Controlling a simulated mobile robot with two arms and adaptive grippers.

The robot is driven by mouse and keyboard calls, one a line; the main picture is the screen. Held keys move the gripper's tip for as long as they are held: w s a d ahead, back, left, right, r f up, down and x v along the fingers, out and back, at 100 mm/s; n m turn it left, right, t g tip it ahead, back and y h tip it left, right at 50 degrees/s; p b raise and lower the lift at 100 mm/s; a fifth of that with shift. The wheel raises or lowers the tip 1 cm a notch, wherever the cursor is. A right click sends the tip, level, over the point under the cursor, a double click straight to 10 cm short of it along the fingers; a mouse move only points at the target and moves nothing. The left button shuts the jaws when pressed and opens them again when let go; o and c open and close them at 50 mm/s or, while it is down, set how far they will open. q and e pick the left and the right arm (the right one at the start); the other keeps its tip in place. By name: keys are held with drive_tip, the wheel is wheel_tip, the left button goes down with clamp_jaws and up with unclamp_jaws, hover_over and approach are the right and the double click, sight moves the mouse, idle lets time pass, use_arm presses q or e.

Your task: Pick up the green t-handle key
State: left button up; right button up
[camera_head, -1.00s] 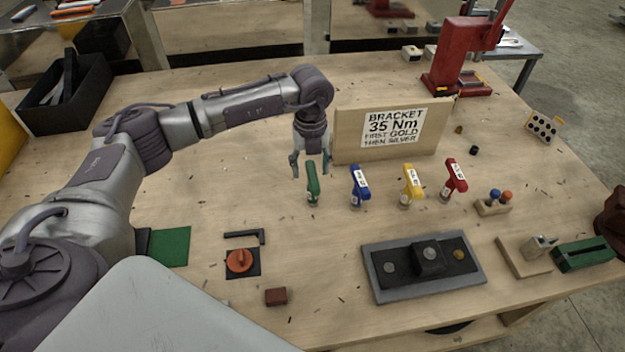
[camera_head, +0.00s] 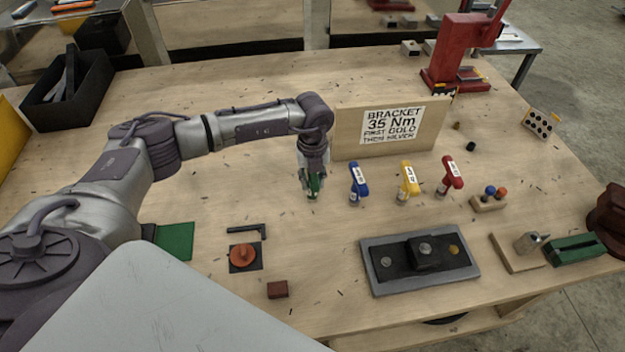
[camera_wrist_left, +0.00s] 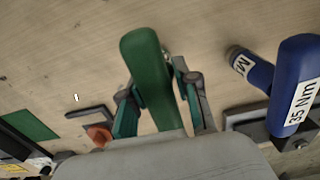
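The green t-handle key (camera_head: 315,186) stands on the wooden table, left of the blue key (camera_head: 358,182). My left gripper (camera_head: 312,183) is down around its handle, one finger on each side. In the left wrist view the green handle (camera_wrist_left: 148,65) lies between the fingers (camera_wrist_left: 160,95), which look closed against it; its lower part is hidden. The key looks still at table height. The blue key also shows in the left wrist view (camera_wrist_left: 293,85). My right gripper is not in view.
Yellow (camera_head: 409,179) and red (camera_head: 452,174) keys stand farther right. A bracket sign (camera_head: 350,146) stands just behind. A grey fixture plate (camera_head: 372,279) lies in front. An orange knob (camera_head: 242,255) and black hex key (camera_head: 262,231) lie front left.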

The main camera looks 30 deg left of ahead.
use_arm(q)
clamp_jaws()
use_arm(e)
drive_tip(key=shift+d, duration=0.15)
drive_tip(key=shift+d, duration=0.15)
use_arm(q)
wheel_tip(320, 180, up, 9)
drive_tip(key=b, duration=0.3)
drive_tip(key=shift+r, duration=0.55)
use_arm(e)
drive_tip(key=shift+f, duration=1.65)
